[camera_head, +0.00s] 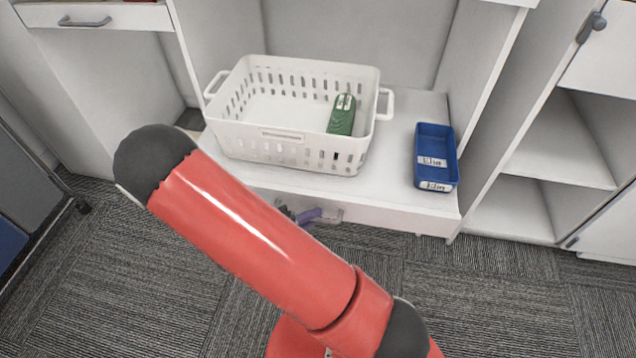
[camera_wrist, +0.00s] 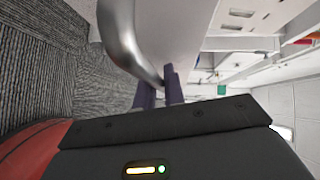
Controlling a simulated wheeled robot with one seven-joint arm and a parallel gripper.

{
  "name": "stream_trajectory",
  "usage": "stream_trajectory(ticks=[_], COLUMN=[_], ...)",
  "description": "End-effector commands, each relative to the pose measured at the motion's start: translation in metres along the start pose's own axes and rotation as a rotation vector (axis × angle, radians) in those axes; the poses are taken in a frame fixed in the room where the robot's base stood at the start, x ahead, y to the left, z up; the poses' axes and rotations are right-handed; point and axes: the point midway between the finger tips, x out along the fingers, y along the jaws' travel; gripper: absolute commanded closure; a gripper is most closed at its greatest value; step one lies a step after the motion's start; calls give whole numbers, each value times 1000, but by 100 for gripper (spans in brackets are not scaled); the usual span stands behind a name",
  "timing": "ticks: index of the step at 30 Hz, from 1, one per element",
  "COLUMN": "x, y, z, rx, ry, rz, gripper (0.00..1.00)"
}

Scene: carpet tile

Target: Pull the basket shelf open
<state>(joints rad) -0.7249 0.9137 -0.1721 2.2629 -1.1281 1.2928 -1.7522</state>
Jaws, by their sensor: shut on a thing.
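The basket shelf (camera_head: 395,203) is a low white pull-out board with a drawer-like front, set between two white side panels. On it stand a white slotted basket (camera_head: 290,151) with a green object (camera_head: 342,114) inside and a blue bin (camera_head: 437,143) to the right. A metal handle (camera_head: 333,214) is on its front face, and it shows large and curved in the wrist view (camera_wrist: 122,35). My gripper (camera_head: 308,216) is at this handle, mostly behind my red arm. In the wrist view its purple fingers (camera_wrist: 160,88) are shut on the handle's bar.
Carpet (camera_head: 480,305) is open in front of the shelf. A white drawer (camera_head: 90,16) is at the upper left. An open white cabinet (camera_head: 560,145) stands to the right. A dark panel with a caster (camera_head: 83,207) is at the left edge.

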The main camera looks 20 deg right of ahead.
Motion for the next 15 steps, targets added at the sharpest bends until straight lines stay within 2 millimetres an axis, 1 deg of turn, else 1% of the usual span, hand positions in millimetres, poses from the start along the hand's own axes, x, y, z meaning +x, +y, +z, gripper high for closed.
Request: stream_trajectory(ticks=[1,6,10,15], x=[-10,-34,-48,-59], y=[-1,8,12,17], z=[-10,-34,-48,-59], rx=[-5,-4,-2,-1], ry=[-1,0,0,1], rz=[-1,-2,-1,0], gripper=[100,100,100,100])
